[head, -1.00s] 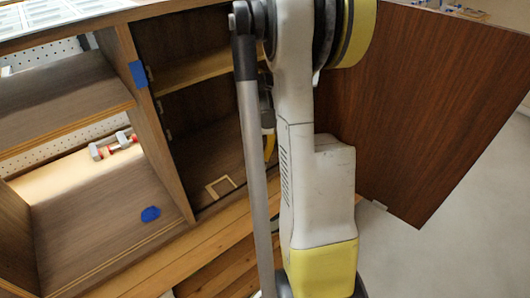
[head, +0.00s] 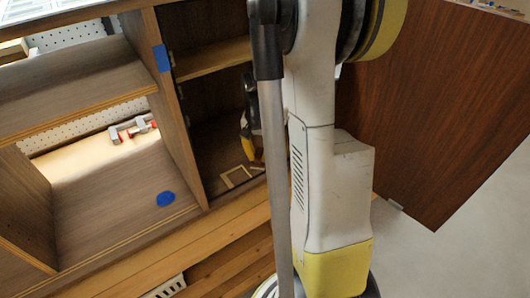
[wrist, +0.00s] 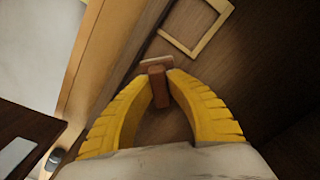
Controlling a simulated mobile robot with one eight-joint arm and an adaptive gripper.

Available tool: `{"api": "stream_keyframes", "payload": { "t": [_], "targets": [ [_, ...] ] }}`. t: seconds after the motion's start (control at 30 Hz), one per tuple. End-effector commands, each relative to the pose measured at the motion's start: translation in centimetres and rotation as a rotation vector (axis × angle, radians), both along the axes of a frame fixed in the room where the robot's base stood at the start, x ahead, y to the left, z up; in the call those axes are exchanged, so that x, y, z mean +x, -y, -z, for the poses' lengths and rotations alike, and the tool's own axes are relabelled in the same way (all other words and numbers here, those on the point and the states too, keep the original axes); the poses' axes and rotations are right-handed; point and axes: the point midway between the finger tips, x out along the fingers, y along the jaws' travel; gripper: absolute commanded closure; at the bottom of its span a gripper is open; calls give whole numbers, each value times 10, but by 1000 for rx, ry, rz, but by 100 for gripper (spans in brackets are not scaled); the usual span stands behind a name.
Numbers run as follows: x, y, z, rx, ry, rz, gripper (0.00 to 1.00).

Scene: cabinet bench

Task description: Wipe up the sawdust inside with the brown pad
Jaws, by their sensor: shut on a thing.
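My gripper (wrist: 158,78) has yellow ribbed fingers and is shut on the brown pad (wrist: 161,90), gripping its upright handle. The pad's flat end lies just beyond the fingertips, close to the cabinet's dark floor; I cannot tell whether it touches. In the head view my gripper (head: 246,146) is inside the cabinet's right compartment (head: 208,138), partly hidden by my arm. A pale square frame (wrist: 164,33) lies on that floor just ahead of the pad, and also shows in the head view (head: 235,178). I cannot make out sawdust.
The compartment's wooden front edge (wrist: 93,75) runs close left of the fingers. An open dark brown door (head: 440,110) stands at the right. A shelf (head: 215,58) is above the gripper. The left bay holds a blue item (head: 166,199) and a red-and-grey clamp (head: 133,128).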

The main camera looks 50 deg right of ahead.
Motion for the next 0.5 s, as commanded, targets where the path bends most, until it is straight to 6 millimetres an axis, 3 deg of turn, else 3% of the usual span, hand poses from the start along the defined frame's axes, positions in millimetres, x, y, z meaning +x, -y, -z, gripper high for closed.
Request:
{"api": "stream_keyframes", "payload": {
  "t": [0.27,0.5],
  "targets": [
    [3,-8,-1,1,0,0,100],
    [-1,8,-1,1,0,2,100]
  ]
}}
